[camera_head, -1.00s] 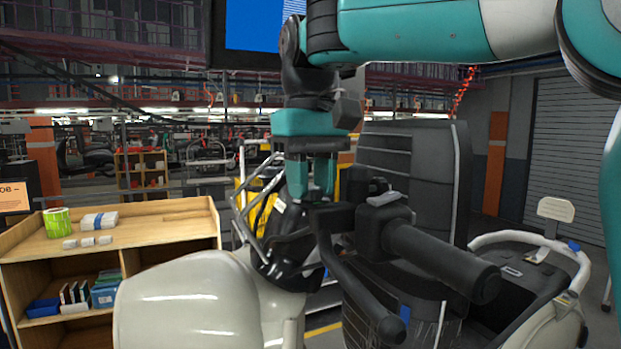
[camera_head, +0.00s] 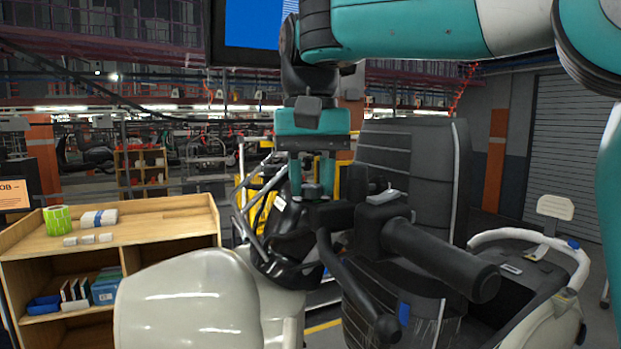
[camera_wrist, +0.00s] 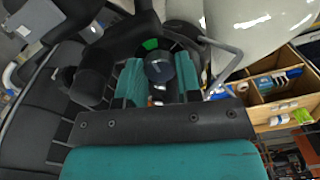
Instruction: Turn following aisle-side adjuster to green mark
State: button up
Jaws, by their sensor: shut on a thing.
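The adjuster is a dark round knob (camera_wrist: 160,69), seen between the teal fingers of my gripper (camera_wrist: 159,82) in the wrist view. The fingers are shut on its sides. A green mark (camera_wrist: 150,44) shows on the dark ring beside the knob, above it in that view. I cannot clearly make out a pointer on the knob. In the head view my gripper (camera_head: 314,180) points straight down at the knob (camera_head: 312,191), by the inner end of the black handlebar; the fingers partly hide it there, and the green mark does not show.
The black handlebar grip (camera_head: 440,258) and a lever (camera_head: 352,280) stick out toward me, close right of my gripper. A cream scooter body (camera_head: 190,300) is below left. A wooden shelf (camera_head: 150,218) stands at left. A black seat-like panel (camera_head: 410,170) rises behind the handlebar.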

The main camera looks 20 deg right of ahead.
jog(key=o, duration=0.9)
jog(key=shift+o, duration=0.2)
jog(key=shift+r, duration=0.1)
notch_tip(320, 180, up, 6)
jog(key=p, duration=0.6)
jog(key=shift+w, duration=0.1)
jog(key=shift+w+r, duration=0.1)
jog(key=shift+r, duration=0.85)
notch_tip(320, 180, up, 9)
send_over(311, 185)
jog(key=shift+r, duration=0.2)
jog(key=shift+a, duration=0.15)
